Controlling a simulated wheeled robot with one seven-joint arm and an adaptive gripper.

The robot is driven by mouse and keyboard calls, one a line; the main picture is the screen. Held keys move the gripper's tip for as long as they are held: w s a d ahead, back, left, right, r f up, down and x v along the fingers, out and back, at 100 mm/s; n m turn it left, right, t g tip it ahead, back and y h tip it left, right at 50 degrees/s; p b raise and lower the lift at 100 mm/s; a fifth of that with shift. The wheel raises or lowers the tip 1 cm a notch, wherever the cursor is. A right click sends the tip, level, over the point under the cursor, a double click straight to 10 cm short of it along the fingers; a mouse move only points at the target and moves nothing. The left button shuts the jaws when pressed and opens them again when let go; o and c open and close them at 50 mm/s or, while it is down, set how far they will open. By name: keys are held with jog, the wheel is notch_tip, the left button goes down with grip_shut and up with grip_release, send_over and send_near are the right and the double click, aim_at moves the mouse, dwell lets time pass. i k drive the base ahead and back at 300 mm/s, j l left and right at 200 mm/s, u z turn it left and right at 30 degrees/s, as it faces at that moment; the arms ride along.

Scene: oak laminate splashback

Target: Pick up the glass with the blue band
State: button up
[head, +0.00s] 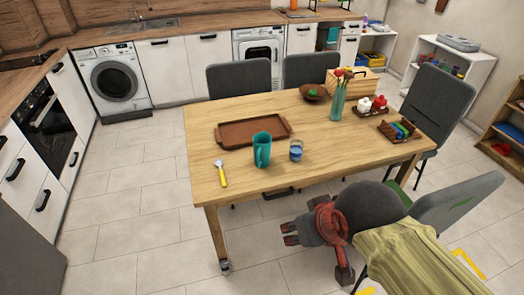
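The glass with the blue band (296,150) stands upright on the wooden table (350,160), near its front edge. It is just right of a teal mug or jug (262,150). My gripper (290,234) is below and in front of the table's front edge, apart from the glass. It points left in the picture. Its two dark fingers show a gap between them and nothing is held. The glass is fully in view.
A brown tray (252,132) and a yellow-handled spoon (220,174) lie left on the table. A flower vase (338,102), bowl (314,92), condiment bottles (371,104) and a dark caddy (400,131) stand right. Grey chairs (443,100) surround the table. Floor at left is clear.

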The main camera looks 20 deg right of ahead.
aim_at(296, 145)
jog(key=i+l+z, duration=0.2)
jog(key=l+z, duration=0.15)
jog(key=i+l+z, duration=0.2)
jog(key=l+z, duration=0.15)
jog(key=i+l+z, duration=0.35)
jog(key=k+j, duration=0.05)
jog(key=j, duration=0.05)
